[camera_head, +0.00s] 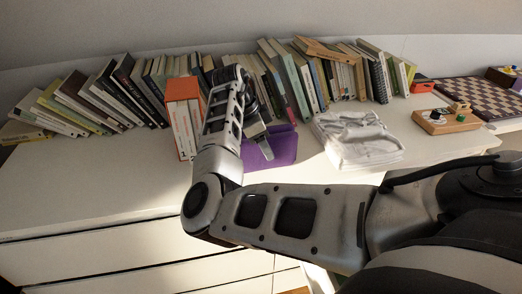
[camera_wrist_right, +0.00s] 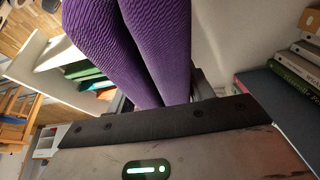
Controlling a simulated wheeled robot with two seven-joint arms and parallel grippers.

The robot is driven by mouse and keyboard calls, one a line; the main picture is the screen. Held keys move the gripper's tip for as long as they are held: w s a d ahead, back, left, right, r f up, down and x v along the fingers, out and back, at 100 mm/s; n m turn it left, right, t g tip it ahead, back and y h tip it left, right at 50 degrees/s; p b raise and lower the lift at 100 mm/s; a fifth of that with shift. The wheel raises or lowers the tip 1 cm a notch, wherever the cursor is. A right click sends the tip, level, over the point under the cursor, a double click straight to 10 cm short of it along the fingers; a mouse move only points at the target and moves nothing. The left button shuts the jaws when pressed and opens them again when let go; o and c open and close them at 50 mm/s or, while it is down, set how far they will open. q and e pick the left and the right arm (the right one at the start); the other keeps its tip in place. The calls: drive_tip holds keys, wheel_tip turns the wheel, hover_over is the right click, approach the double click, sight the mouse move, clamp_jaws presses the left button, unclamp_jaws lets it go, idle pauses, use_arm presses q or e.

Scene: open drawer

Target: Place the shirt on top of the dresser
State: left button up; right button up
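A purple folded shirt (camera_head: 284,146) is over the dresser top (camera_head: 120,180), to the right of the orange box. I cannot tell whether it touches the surface. My right gripper (camera_head: 262,140) is at the shirt's left part, one finger showing in front of the cloth. In the right wrist view, the ribbed purple cloth (camera_wrist_right: 150,45) runs in folds down between the two dark fingers (camera_wrist_right: 160,98), which appear closed on it. The fingertips are largely hidden by the cloth. My left gripper is in neither view.
A row of books (camera_head: 130,85) lines the back. An orange and white box (camera_head: 184,115) stands just left of my gripper. White folded clothes (camera_head: 357,138) lie to the shirt's right. A wooden game piece (camera_head: 447,121) and a chessboard (camera_head: 478,97) are farther right. The front left top is clear.

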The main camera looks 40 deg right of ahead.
drive_tip(key=c, duration=0.4)
drive_tip(key=shift+c, duration=0.2)
drive_tip(key=shift+r, duration=0.1)
